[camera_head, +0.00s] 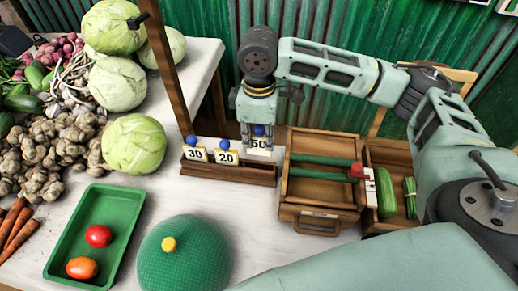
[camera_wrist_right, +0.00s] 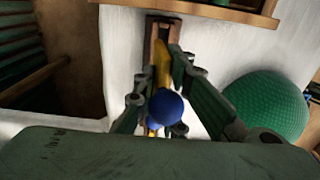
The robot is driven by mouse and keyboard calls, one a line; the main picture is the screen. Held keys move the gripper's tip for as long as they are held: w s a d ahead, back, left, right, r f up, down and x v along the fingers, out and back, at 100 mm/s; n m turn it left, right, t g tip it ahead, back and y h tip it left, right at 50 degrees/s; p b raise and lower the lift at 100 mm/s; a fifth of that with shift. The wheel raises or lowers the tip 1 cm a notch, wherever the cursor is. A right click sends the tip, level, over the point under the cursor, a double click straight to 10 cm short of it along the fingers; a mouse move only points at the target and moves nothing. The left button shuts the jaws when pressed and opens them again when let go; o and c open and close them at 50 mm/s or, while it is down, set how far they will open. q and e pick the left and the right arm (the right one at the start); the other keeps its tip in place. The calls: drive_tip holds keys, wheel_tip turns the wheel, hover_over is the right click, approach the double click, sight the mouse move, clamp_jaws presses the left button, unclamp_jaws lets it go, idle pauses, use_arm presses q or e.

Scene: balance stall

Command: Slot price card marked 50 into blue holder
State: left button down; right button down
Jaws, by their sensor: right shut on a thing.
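The price card marked 50 (camera_head: 260,149) is upright in my right gripper (camera_head: 257,127), with a blue ball at its top between the fingers. In the right wrist view, the blue ball (camera_wrist_right: 165,107) sits between the fingers of my right gripper (camera_wrist_right: 168,112). The card is at the right end of the wooden rack (camera_head: 230,173); I cannot tell whether its lower edge touches the rack. Cards marked 30 (camera_head: 195,154) and 20 (camera_head: 227,158) stand in the rack, each with a blue ball. No separate blue holder can be made out. My left gripper is out of view.
A wooden box (camera_head: 315,199) with a green bar stands right of the rack. A green dome (camera_head: 184,262) and a green tray (camera_head: 116,201) with two tomatoes are in front. A wooden post (camera_head: 172,72) rises behind the rack. Vegetables fill the left side.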

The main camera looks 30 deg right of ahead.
wheel_tip(320, 180, up, 2)
drive_tip(key=shift+r, duration=0.15)
drive_tip(key=shift+r+p, duration=0.3)
drive_tip(key=shift+p, duration=0.05)
drive_tip(key=shift+r+p, duration=1.55)
drive_tip(key=shift+p, duration=1.05)
